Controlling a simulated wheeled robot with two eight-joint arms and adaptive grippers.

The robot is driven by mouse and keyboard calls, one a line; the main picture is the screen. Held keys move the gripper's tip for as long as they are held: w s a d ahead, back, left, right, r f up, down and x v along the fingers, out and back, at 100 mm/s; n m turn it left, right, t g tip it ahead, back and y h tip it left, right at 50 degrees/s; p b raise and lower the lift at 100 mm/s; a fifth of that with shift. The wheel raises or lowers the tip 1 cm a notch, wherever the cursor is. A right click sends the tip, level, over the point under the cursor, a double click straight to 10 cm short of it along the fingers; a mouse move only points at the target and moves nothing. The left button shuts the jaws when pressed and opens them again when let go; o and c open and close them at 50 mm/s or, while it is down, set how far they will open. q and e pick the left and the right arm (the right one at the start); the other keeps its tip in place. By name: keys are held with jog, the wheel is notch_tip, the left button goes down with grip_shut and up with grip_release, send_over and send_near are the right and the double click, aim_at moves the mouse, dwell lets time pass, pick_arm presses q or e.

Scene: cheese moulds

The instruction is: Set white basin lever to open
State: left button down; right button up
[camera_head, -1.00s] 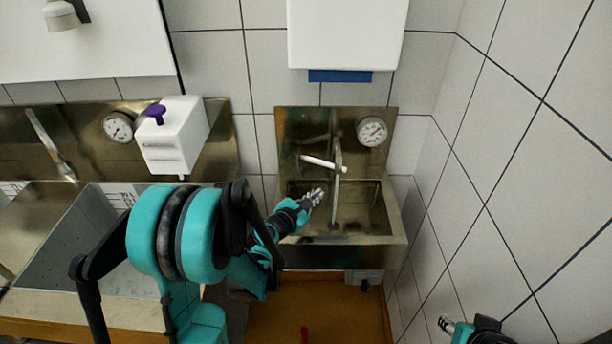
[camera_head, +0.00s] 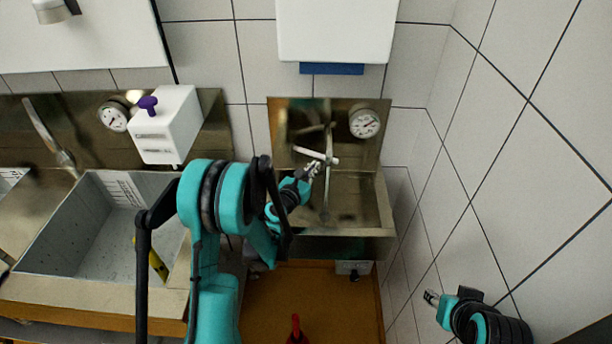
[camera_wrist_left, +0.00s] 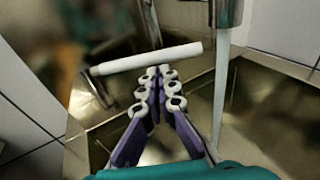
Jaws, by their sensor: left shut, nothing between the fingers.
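The white lever (camera_head: 303,152) is a thin rod sticking out sideways from the metal tap (camera_head: 329,140) over the small steel basin (camera_head: 368,210). It runs left from the tap and tilts slightly. In the left wrist view the lever (camera_wrist_left: 145,58) lies across, just beyond my fingertips (camera_wrist_left: 158,76). My left gripper (camera_head: 314,169) is shut and empty, its tips just below the lever's right part; I cannot tell whether they touch. A pale narrow strip hangs below the tap's spout (camera_wrist_left: 226,30). My right gripper (camera_head: 432,298) is at lower right, away from the basin; its jaws are too small to judge.
A round gauge (camera_head: 364,123) sits on the backsplash right of the tap. A white dispenser (camera_head: 335,30) hangs above. A white box with a purple knob (camera_head: 168,125) and a larger sink (camera_head: 85,235) are at left. A tiled wall (camera_head: 520,150) bounds the right.

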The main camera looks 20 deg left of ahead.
pick_arm(q)
jog(key=shift+w+d+r, duration=0.15)
jog(key=shift+w+d, duration=0.05)
jog(key=shift+w, duration=0.65)
jog(key=w, duration=0.1)
jog(key=w+d+b, duration=0.1)
jog(key=w, duration=0.1)
jog(key=shift+s, duration=0.1)
